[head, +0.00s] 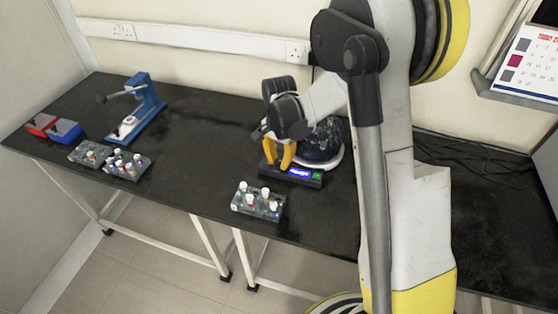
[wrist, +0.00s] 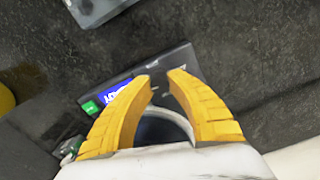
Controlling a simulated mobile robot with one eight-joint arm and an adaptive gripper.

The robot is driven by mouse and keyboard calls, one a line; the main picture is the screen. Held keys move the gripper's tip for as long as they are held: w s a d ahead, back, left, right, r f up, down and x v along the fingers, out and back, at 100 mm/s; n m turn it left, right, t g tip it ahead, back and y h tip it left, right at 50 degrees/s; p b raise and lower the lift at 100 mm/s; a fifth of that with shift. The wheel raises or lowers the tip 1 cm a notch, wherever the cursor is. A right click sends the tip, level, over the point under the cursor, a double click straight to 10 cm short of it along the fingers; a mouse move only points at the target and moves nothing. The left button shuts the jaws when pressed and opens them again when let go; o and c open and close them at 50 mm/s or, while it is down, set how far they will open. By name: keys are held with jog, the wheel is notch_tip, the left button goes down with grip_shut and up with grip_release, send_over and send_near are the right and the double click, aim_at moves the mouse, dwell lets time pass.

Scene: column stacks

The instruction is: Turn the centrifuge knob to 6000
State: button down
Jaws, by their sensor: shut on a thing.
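The centrifuge (head: 325,165) stands near the middle of the bench, with a dark rounded lid and a low dark front panel. Its lit blue display (head: 300,172) is on the panel, beside a green button (head: 317,176). The display also shows in the wrist view (wrist: 118,96), but I cannot read its value. My gripper (head: 280,163) has its yellow fingers down at the left part of the panel, shut on the knob. The fingers also show in the wrist view (wrist: 162,82), close together over the panel. The knob itself is hidden by the fingers.
A tube rack (head: 258,207) stands just in front of the centrifuge. Farther left are two more racks (head: 88,153), a blue press-like device (head: 147,95), and red (head: 42,124) and blue (head: 65,131) boxes. The bench between is clear.

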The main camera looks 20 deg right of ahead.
aim_at(279, 160)
jog(key=c, duration=1.2)
grip_release()
jog(key=shift+c, duration=0.2)
notch_tip(279, 160, up, 12)
